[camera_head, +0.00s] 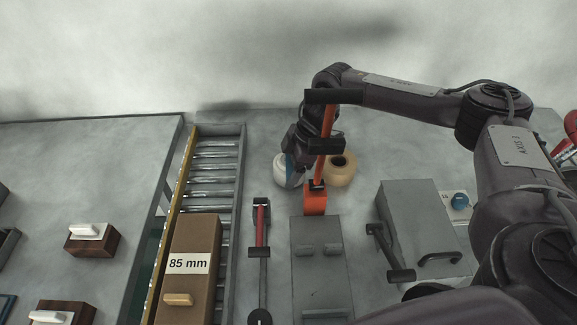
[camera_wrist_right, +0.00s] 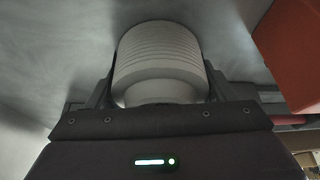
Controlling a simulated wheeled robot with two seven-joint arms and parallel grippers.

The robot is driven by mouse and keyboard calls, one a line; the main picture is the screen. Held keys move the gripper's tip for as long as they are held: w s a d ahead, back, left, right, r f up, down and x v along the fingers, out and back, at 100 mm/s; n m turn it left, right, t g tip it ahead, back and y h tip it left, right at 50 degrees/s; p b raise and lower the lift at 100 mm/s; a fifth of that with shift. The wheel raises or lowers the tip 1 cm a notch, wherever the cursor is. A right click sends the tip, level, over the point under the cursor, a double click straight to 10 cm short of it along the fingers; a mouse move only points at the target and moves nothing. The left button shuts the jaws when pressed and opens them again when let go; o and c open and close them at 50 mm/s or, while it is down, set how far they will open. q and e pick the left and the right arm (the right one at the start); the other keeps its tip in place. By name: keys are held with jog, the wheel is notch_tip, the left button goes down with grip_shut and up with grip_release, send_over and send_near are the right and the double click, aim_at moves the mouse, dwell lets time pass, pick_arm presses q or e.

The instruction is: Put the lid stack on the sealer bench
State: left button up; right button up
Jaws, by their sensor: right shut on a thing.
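The lid stack (camera_wrist_right: 160,60) is a ribbed, pale cylinder in the right wrist view, between the fingers of my right gripper (camera_wrist_right: 158,90). In the head view the white lid stack (camera_head: 281,163) shows at the far part of the grey bench (camera_head: 370,160), partly hidden by my right gripper (camera_head: 292,172). The right gripper is shut on it. I cannot tell whether the stack touches the bench. My left gripper is not in view.
A tan roll (camera_head: 341,170) stands just right of the stack. An orange-red part (camera_head: 315,202) on a grey machine (camera_head: 321,265) is close in front. A roller conveyor (camera_head: 213,165) carries a brown box (camera_head: 193,250) marked 85 mm. A grey box with a handle (camera_head: 425,225) stands at right.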

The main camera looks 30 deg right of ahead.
jog(key=shift+f, duration=0.2)
jog(key=o, duration=1)
jog(key=b+v, duration=0.1)
jog(key=v, duration=1.1)
jog(key=shift+r, duration=0.15)
